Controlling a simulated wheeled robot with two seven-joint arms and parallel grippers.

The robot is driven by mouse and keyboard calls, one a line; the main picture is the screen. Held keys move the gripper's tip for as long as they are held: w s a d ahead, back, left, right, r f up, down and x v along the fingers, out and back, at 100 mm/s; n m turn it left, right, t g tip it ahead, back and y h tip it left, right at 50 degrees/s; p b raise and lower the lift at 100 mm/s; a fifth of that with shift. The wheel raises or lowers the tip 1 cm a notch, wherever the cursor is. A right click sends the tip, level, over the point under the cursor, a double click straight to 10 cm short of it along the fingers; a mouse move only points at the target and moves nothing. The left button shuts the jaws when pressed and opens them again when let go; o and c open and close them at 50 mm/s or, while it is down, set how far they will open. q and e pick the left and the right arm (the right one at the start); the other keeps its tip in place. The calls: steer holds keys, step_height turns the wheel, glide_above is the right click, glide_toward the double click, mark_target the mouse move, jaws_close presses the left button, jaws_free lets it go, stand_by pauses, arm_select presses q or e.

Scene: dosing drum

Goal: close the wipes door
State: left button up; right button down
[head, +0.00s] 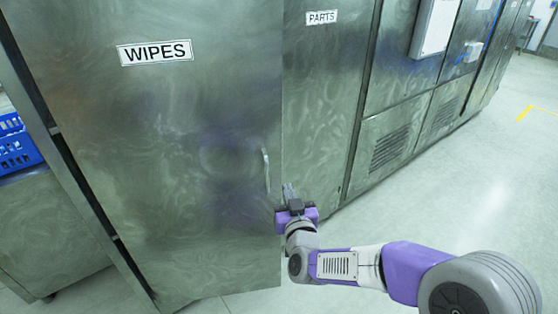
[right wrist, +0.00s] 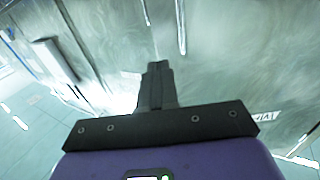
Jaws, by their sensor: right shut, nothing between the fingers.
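The wipes door (head: 200,110) is a tall brushed-metal door with a WIPES label (head: 155,52). In the head view it stands swung out, with its free right edge and lower corner over the floor in front of the neighbouring cabinet. Its vertical bar handle (head: 266,170) is near that free edge. My right gripper (head: 288,190) is shut and empty, just right of the door's free edge and slightly below the handle. Its closed fingers also show in the right wrist view (right wrist: 155,85), in front of metal surfaces. Contact with the door cannot be told. My left gripper is not seen.
The PARTS cabinet (head: 318,100) stands right of the wipes door, with more metal cabinets (head: 405,120) beyond it. A blue crate (head: 18,150) sits on a metal unit at the far left. The pale floor (head: 450,190) at right is clear.

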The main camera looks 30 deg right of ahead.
mark_target(277, 157)
arm_select(q)
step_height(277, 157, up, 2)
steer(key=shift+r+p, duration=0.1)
steer(key=shift+p, duration=0.55)
arm_select(e)
steer(key=x, duration=1.3)
